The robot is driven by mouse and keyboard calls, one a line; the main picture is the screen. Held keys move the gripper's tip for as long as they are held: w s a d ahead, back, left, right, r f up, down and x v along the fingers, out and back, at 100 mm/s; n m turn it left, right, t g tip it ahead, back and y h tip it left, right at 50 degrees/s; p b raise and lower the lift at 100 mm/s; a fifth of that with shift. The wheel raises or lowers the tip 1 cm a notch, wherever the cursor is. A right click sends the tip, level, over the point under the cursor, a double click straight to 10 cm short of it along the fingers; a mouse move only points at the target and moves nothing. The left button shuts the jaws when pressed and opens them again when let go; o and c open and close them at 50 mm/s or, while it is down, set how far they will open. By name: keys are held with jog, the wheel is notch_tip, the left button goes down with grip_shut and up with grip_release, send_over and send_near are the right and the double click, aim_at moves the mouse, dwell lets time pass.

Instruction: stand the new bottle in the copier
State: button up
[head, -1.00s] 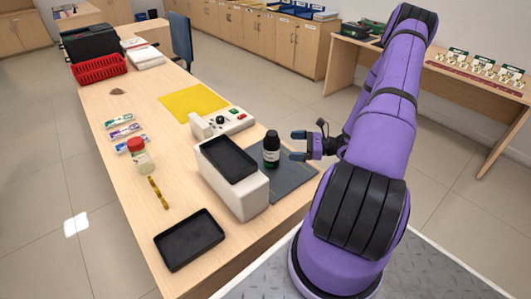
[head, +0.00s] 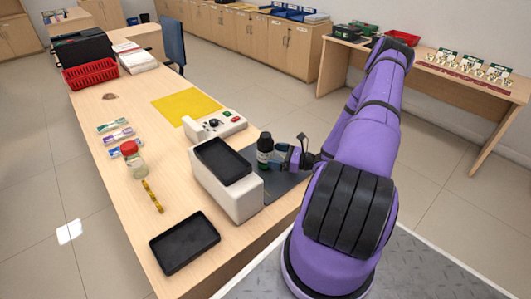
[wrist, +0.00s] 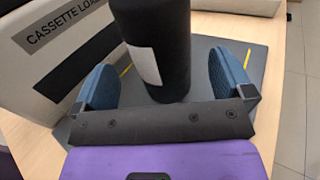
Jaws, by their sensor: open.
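A dark bottle (head: 265,151) with a white label stands upright on a grey mat (head: 284,186), right beside a white box (head: 232,197) with a black recessed top. The bottle also shows in the wrist view (wrist: 155,40), its upper end cut off. My gripper (head: 280,158) is open at the bottle's right side in the head view. In the wrist view, its blue finger pads lie on either side of the bottle, with visible gaps. The box's side reads "CASSETTE LOA", the rest hidden. I cannot tell which unit is the copier.
A white control unit (head: 217,125) with coloured buttons stands behind the box. A red-capped jar (head: 134,160), a yellow-black strip (head: 153,196) and a black tray (head: 184,241) lie to the left. A yellow sheet (head: 188,105) is farther back. Wood between them is clear.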

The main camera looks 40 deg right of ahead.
aim_at(265, 152)
jog(key=x, duration=0.4)
jog(key=shift+w+a, duration=0.1)
jog(key=shift+w, duration=0.25)
jog(key=c, duration=1.3)
jog(key=shift+r, duration=0.1)
